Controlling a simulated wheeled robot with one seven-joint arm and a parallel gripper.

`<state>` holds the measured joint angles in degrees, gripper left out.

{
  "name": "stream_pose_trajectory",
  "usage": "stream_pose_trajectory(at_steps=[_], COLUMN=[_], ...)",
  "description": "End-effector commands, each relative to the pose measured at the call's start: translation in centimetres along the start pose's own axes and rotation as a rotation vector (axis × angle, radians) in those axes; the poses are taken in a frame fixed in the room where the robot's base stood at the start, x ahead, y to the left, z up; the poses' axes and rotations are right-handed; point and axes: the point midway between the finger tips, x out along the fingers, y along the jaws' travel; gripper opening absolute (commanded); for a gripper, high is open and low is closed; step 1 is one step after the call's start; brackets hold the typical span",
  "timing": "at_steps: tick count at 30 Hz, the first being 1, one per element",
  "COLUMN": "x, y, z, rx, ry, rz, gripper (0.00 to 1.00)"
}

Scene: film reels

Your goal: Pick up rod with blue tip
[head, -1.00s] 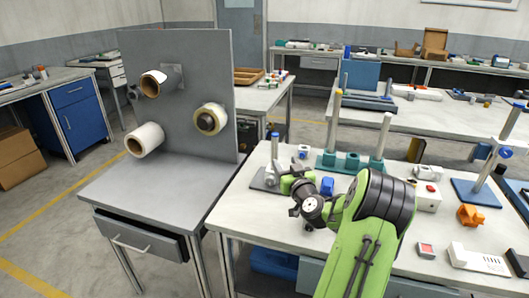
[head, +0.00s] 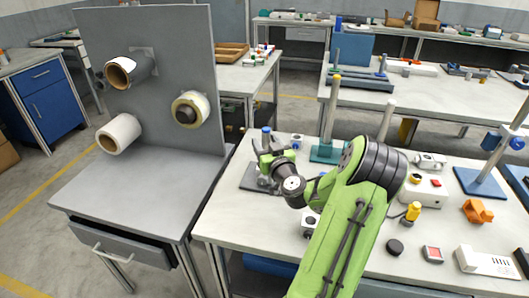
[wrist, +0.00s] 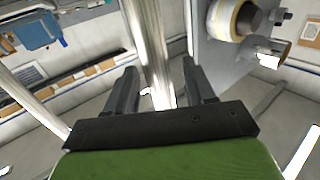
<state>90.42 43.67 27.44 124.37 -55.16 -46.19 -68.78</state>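The blue-tipped rod (head: 266,131) stands upright on a dark grey base plate (head: 251,178) at the left end of the near table. My gripper (head: 268,147) is at the rod's upper part, just below the blue tip. In the wrist view, a shiny metal rod (wrist: 148,40) runs between the two spread fingers of my gripper (wrist: 160,85). Gaps show between the rod and both fingers, so my gripper is open. The blue tip is not visible in the wrist view, and my gripper hides part of the rod in the head view.
A yellow-tipped rod (head: 334,105) and a pale rod (head: 386,120) stand right of my gripper. A grey panel (head: 150,60) with film reels stands left on a side table. Small parts and boxes, including a white control box (head: 424,190), cover the table's right side.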

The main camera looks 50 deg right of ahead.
Motion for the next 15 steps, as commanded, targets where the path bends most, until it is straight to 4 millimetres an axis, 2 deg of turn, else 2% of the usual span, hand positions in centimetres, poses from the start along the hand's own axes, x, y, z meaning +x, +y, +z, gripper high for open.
stream_pose_trajectory(at_steps=[1,10,15], x=[0.02,0.03,0.04], y=[-0.02,-0.03,-0.03], z=[0.01,0.00,-0.06], rx=[0.000,0.000,0.000], ry=[0.000,0.000,0.002], rz=[0.000,-0.001,-0.001], gripper=[0.46,0.00,0.00])
